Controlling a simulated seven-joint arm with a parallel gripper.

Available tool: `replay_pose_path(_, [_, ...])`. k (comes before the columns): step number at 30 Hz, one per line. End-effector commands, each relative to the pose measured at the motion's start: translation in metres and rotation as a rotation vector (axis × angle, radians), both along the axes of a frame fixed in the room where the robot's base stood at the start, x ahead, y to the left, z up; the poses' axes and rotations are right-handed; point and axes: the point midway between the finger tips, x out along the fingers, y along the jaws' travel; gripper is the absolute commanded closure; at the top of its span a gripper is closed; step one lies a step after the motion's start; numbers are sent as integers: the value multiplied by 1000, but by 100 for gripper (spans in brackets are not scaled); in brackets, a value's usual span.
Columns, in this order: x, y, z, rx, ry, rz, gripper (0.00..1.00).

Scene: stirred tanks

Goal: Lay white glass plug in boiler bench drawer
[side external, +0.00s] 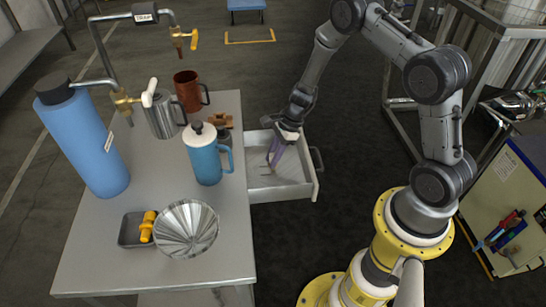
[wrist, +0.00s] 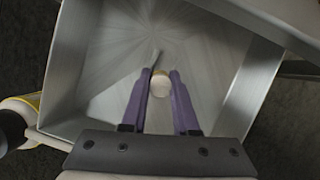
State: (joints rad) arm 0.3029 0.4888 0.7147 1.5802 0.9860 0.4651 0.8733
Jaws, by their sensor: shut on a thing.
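The boiler bench drawer (side external: 292,192) is pulled open from the right side of the steel bench. My gripper (side external: 274,157) reaches down into the drawer opening. In the wrist view its purple fingers (wrist: 160,90) are shut on the white glass plug (wrist: 160,87), a small round whitish piece with a tan edge, between the fingertips. I cannot tell whether the plug touches the drawer floor. The plug cannot be made out in the side view.
On the steel bench (side external: 95,240) stand a blue mug (side external: 205,160), a steel mug (side external: 162,118), a brown mug (side external: 187,92), a blue flask (side external: 85,140), a metal bowl (side external: 186,228) and a grey tray (side external: 130,230) with a yellow piece. The drawer walls surround my fingers.

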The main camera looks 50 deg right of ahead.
Motion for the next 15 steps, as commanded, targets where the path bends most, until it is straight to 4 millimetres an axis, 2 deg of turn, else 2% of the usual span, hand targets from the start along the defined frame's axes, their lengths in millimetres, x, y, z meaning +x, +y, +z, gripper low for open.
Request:
replay_pose_path(3, [0, 0, -3, 1, 1, -1, 100])
replay_pose_path(4, [0, 0, -3, 0, 1, 0, 68])
replay_pose_path(8, [0, 0, -3, 0, 1, 0, 45])
replay_pose_path(9, [0, 0, -3, 0, 1, 0, 42])
replay_pose_path(15, [0, 0, -3, 0, 1, 0, 42])
